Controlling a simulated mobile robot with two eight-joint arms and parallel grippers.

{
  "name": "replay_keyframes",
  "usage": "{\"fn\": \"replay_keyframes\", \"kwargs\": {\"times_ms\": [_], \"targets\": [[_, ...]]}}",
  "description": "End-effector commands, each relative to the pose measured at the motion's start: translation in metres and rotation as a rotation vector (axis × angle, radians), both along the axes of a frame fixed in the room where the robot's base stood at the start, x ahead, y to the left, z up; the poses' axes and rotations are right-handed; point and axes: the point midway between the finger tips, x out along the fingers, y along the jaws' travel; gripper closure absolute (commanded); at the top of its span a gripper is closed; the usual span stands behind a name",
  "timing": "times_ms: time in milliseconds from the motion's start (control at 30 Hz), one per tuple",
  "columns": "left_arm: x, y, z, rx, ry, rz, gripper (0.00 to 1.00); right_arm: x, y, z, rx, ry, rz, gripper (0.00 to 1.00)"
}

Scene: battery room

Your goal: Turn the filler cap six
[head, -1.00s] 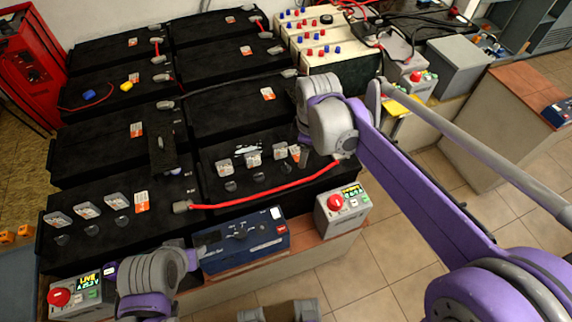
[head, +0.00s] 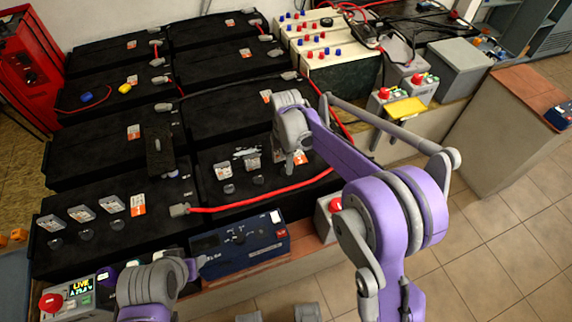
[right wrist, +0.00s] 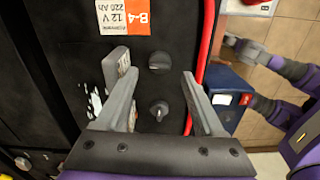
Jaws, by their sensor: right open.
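The front right black battery (head: 300,180) bears a row of small dark round filler caps. Two caps (head: 229,188) and (head: 258,180) show beside upright grey tags in the head view. My right gripper (head: 290,165) is over the right part of this row and hides what lies beneath it. In the right wrist view its fingers (right wrist: 163,95) are open and empty, with a dark cap (right wrist: 158,110) in the gap between them and another cap (right wrist: 159,62) farther on. I cannot read any cap number. My left gripper (head: 195,266) is beside the blue box, its jaws unclear.
A red cable (head: 260,203) runs along the battery's front edge, close to my right finger in the wrist view (right wrist: 207,50). A blue box (head: 240,245) and a grey meter with a red knob (head: 65,298) stand in front. More batteries (head: 110,100) lie behind.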

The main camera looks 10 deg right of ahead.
Motion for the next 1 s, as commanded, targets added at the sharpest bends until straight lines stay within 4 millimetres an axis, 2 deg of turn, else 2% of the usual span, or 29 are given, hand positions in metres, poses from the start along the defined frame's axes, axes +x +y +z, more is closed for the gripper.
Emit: {"fn": "replay_keyframes", "kwargs": {"times_ms": [33, 200, 567, 933, 1000], "targets": [[0.000, 0.000, -0.001, 0.000, 0.000, 0.000, 0.50, 0.000, 0.000, -0.009, 0.000, 0.000, 0.000, 0.30], [0.000, 0.000, -0.002, 0.000, 0.001, 0.000, 0.50, 0.000, 0.000, -0.025, 0.000, 0.000, -0.001, 0.30], [0.000, 0.000, -0.002, 0.000, 0.001, 0.000, 0.50, 0.000, 0.000, -0.029, 0.000, 0.000, -0.001, 0.32], [0.000, 0.000, -0.002, 0.000, 0.001, 0.000, 0.50, 0.000, 0.000, -0.028, 0.000, -0.001, -0.001, 0.98], [0.000, 0.000, -0.002, 0.000, 0.001, 0.000, 0.50, 0.000, 0.000, -0.028, 0.000, -0.001, -0.001, 1.00]]}}
